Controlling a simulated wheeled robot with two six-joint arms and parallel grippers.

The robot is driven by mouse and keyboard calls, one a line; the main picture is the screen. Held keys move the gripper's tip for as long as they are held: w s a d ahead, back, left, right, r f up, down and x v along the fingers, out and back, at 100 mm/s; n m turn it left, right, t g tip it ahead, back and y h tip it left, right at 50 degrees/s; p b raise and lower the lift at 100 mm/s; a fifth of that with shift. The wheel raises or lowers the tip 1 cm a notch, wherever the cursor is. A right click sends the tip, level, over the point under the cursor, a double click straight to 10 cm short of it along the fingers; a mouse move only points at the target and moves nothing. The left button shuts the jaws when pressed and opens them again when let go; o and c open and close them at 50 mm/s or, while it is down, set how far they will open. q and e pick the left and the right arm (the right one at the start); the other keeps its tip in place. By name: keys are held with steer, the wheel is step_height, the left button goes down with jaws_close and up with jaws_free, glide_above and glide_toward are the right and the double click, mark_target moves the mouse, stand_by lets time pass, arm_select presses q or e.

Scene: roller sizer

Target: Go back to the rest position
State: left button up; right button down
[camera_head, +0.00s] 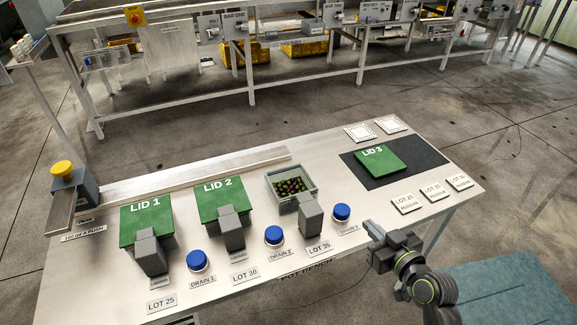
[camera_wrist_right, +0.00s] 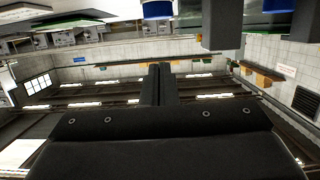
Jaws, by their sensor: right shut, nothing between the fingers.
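My right gripper (camera_head: 372,228) is shut and empty at the front right edge of the bench, just right of the third blue button. In the right wrist view its two fingers (camera_wrist_right: 159,84) are together with nothing between them. The steel bench (camera_head: 280,262) carries green lids marked LID 1 (camera_head: 146,219), LID 2 (camera_head: 219,198) and LID 3 (camera_head: 380,158). LID 1 and LID 2 lie on their boxes. LID 3 lies on a dark mat (camera_head: 424,153), and the third box (camera_head: 291,188) stands open with dark round fruit inside. My left gripper is not in view.
Blue drain buttons (camera_head: 198,261) and grey blocks (camera_head: 151,253) line the bench front. A yellow-topped button box (camera_head: 74,184) stands at the left end. Lot plates (camera_head: 407,203) lie at the right. A sizer line with yellow crates (camera_head: 305,47) stands behind, across open floor.

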steer(key=s+d+f+m+g+h, duration=0.2)
steer(key=s+d+f+g, duration=0.15)
steer(key=s, duration=0.55)
steer(key=s+d+f+m+g+h, duration=0.1)
steer(key=s+d+f+g+h, duration=0.2)
steer(key=s, duration=0.6)
steer(key=s+d+f+m+g+h, duration=0.15)
steer(key=s+g, duration=0.25)
steer(key=s, duration=0.5)
step_height(320, 180, down, 25)
steer(key=d+g, duration=0.1)
steer(key=d, duration=0.1)
steer(key=s+a+f+g, duration=0.1)
steer(key=s+f, duration=1.4)
steer(key=shift+s+g, duration=0.1)
steer(key=shift+g, duration=0.15)
